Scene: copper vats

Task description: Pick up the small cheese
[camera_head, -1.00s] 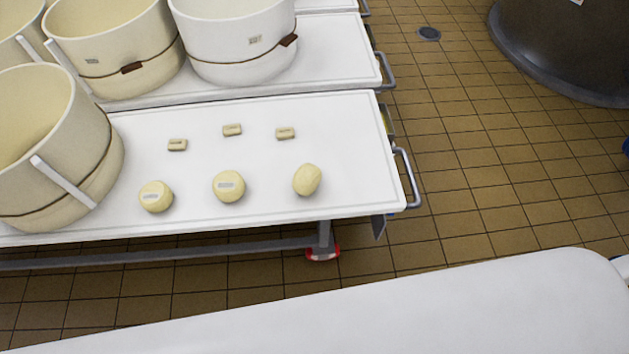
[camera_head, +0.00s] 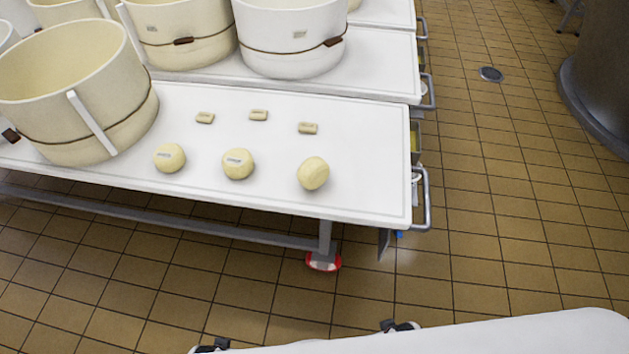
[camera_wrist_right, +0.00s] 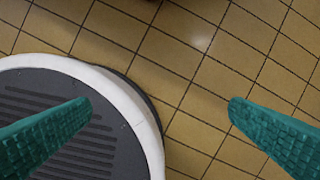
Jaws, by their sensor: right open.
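Three larger rounded cheeses lie nearer the front edge: a left one (camera_head: 169,158), a middle one (camera_head: 238,164) and a right one (camera_head: 313,173). My right gripper (camera_wrist_right: 161,108) shows in the right wrist view, its teal fingers wide apart and empty above the floor and part of a grey base. No cheese shows there. My left gripper is not in view.
A large cream vat (camera_head: 75,90) stands on the table's left part. More vats, including a white one (camera_head: 290,45), stand on the table behind. A metal handle (camera_head: 427,200) juts from the table's right end. Tiled floor (camera_head: 480,250) is clear to the right.

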